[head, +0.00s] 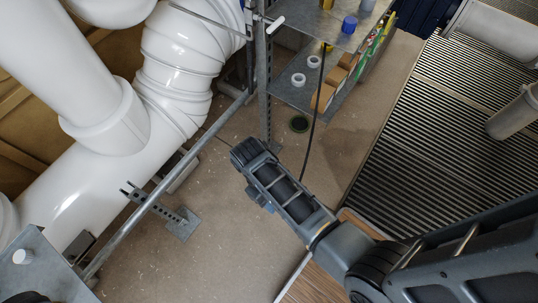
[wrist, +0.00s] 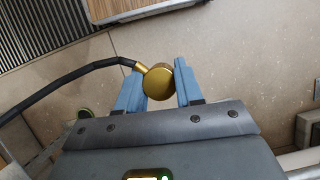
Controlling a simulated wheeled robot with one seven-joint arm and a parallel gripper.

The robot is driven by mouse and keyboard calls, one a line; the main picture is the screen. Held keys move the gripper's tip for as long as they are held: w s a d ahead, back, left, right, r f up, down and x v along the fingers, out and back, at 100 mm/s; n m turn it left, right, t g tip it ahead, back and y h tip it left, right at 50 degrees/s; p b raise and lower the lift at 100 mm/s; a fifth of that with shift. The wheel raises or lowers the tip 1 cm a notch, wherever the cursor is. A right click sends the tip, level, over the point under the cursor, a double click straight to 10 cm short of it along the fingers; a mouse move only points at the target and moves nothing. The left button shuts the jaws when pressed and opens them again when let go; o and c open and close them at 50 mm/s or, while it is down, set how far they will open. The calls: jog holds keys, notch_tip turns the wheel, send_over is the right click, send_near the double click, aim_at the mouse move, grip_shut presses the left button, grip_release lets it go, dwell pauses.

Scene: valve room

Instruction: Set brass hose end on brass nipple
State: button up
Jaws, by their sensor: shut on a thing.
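The brass hose end (wrist: 157,79) is a round gold-coloured piece with a narrower neck, joined to a black hose (wrist: 80,75) that runs off to the left in the wrist view. My gripper (wrist: 164,82) has its two blue fingers on either side of the hose end and is shut on it. In the head view, my arm hides the hose end and most of the gripper. The hose (head: 313,118) hangs down past the shelves there and passes behind my arm. I cannot make out the brass nipple in either view.
Large white pipes (head: 176,70) and a grey rail (head: 165,185) stand at left. A metal shelf (head: 290,95) with white rings and boxes is at top centre. Ribbed grating (head: 440,120) covers the right.

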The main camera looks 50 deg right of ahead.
jog(key=shift+d, duration=0.7)
jog(key=shift+d, duration=0.1)
jog(key=shift+w+d+r, duration=0.1)
jog(key=shift+d, duration=0.25)
